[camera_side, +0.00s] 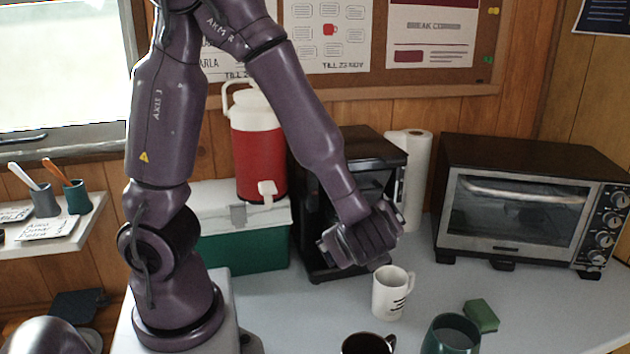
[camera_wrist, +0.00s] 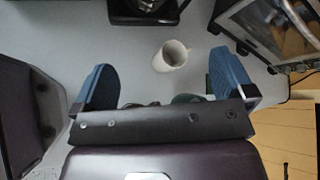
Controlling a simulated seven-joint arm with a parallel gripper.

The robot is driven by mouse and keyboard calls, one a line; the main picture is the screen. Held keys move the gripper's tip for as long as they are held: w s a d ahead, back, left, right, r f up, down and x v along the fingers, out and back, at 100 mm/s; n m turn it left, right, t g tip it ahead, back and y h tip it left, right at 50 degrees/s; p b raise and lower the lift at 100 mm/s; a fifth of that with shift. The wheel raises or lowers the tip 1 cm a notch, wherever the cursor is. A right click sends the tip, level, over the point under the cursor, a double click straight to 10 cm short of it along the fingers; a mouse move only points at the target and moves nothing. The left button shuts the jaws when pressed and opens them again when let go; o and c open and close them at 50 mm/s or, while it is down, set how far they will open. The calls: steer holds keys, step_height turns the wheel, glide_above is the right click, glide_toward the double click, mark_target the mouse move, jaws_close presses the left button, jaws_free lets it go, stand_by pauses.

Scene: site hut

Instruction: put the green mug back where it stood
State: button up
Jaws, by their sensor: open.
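The green mug (camera_side: 451,336) stands at the bottom edge of the side view, cut off by the frame. In the wrist view a dark green patch (camera_wrist: 186,98) just behind my gripper's bar may be this mug, mostly hidden. My gripper (camera_side: 372,256) is up near the coffee maker, above and behind the mugs, apart from the green mug. In the wrist view my gripper (camera_wrist: 161,80) has its two blue fingers wide apart with nothing held between them.
A white mug (camera_side: 388,293) stands below my gripper; a dark mug (camera_side: 368,344) stands left of the green one. A green sponge (camera_side: 481,316) lies right. A coffee maker (camera_side: 318,180) and toaster oven (camera_side: 530,205) stand behind. The counter's right front is clear.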

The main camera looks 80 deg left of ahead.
steer(key=s+d+r+n+h, duration=0.1)
steer(key=s+r+n+h, duration=0.3)
steer(key=n, duration=0.3)
steer(key=s+r+n+t+h, duration=0.1)
steer(key=s+r+n+h, duration=0.3)
steer(key=r+n+h, duration=0.2)
steer(key=r+n, duration=0.1)
steer(key=n, duration=0.1)
steer(key=shift+d+n+h, duration=0.3)
steer(key=shift+d+h, duration=0.1)
